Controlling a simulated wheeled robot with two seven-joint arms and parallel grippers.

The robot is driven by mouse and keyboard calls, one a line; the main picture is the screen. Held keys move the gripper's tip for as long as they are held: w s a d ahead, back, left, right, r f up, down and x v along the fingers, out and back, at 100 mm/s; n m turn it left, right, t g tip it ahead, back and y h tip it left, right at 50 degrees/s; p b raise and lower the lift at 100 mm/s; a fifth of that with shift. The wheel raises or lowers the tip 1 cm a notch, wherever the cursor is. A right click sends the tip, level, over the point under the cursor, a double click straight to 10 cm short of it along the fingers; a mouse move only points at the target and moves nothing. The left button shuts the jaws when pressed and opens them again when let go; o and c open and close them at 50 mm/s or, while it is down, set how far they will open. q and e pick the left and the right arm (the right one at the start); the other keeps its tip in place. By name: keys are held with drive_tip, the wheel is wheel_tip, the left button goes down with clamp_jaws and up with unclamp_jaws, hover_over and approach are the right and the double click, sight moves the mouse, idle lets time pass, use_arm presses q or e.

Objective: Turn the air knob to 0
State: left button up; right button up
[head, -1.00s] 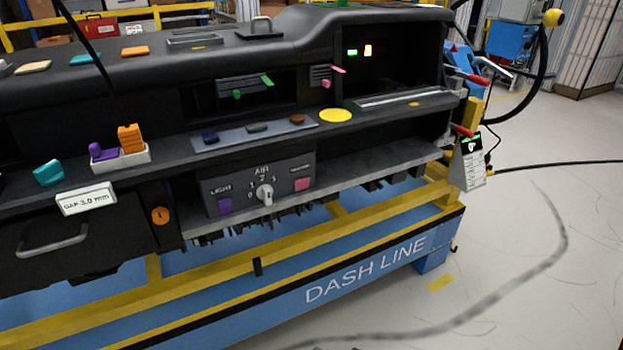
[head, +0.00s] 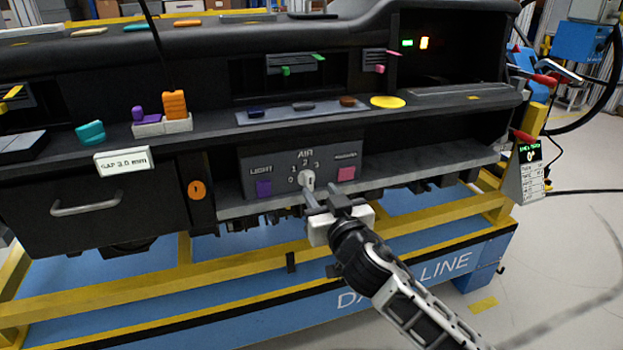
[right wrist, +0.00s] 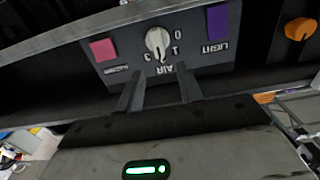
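The air knob (head: 307,179) is a small light grey dial on the dark control panel under the dashboard, with 0 to 3 printed around it. It also shows in the right wrist view (right wrist: 158,40), upside down, just beyond my fingers. I cannot tell for sure which number it points at. My right gripper (head: 320,198) reaches up from the lower right, its tips just below and in front of the knob. In the right wrist view the gripper (right wrist: 160,72) has its two fingers apart and nothing between them. My left gripper is not in view.
A purple light button (head: 264,188) and a pink button (head: 346,174) flank the knob. A grey ledge (head: 415,162) runs beneath the panel. To the left are a drawer handle (head: 86,205) and an orange round knob (head: 197,190). Open floor lies at the right.

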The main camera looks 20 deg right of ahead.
sight(311, 177)
drive_tip(key=w, duration=0.6)
drive_tip(key=shift+w+a, duration=0.1)
drive_tip(key=shift+w, duration=0.15)
drive_tip(key=shift+s, duration=0.1)
clamp_jaws()
